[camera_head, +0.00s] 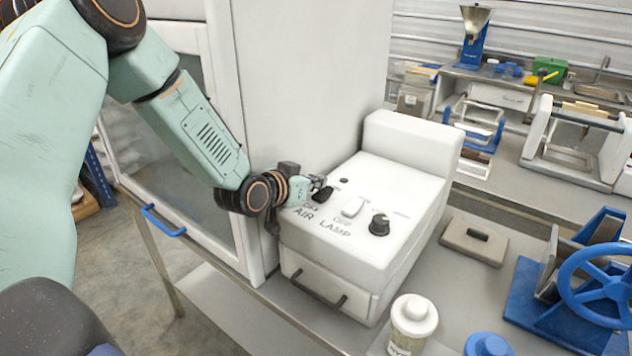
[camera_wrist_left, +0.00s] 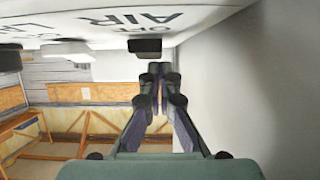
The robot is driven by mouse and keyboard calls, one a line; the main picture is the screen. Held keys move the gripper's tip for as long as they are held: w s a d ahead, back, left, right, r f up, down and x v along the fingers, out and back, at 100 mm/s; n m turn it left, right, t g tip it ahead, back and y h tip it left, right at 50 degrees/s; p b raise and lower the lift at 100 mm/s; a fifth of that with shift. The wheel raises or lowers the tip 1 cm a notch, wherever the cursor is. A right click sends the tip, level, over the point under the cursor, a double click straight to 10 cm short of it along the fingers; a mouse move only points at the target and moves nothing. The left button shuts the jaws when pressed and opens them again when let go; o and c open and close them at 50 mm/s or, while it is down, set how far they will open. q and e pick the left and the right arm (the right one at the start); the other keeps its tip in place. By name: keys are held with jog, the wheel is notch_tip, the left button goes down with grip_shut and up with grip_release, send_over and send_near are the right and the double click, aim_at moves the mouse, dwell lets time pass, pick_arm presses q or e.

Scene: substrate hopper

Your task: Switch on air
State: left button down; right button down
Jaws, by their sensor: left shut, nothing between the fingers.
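The white control box (camera_head: 385,180) stands on the bench beside a tall white cabinet. Its sloped top carries the label AIR by a black rocker switch (camera_head: 322,194), and LAMP by a white rocker switch (camera_head: 354,206). My left gripper (camera_head: 320,183) is shut and empty at the AIR switch, its fingertips close to it. In the left wrist view the closed fingers (camera_wrist_left: 160,72) point at the black AIR switch (camera_wrist_left: 145,46), just below it in the picture. I cannot tell whether they touch. The switch's position is unclear. My right gripper is not in view.
A black knob (camera_head: 379,224) sits right of the switches. A drawer with a dark handle (camera_head: 318,290) is in the box's front. The cabinet (camera_head: 300,80) wall rises close to my left arm. A white bottle (camera_head: 413,322) and a blue handwheel (camera_head: 600,285) stand at the right.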

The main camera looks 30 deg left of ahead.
pick_arm(q)
jog(key=shift+d, duration=0.1)
jog(key=shift+w, duration=0.15)
jog(key=shift+w+f+g+p, duration=0.1)
jog(key=shift+w+g+p, duration=0.05)
jog(key=shift+g+p, duration=0.35)
jog(key=shift+f, duration=0.15)
jog(key=shift+s, duration=0.2)
jog(key=shift+s+f+p, duration=0.1)
jog(key=shift+s+p, duration=0.2)
jog(key=shift+s+a+f, duration=0.1)
jog(key=shift+s+a, duration=0.1)
jog(key=shift+s, duration=0.15)
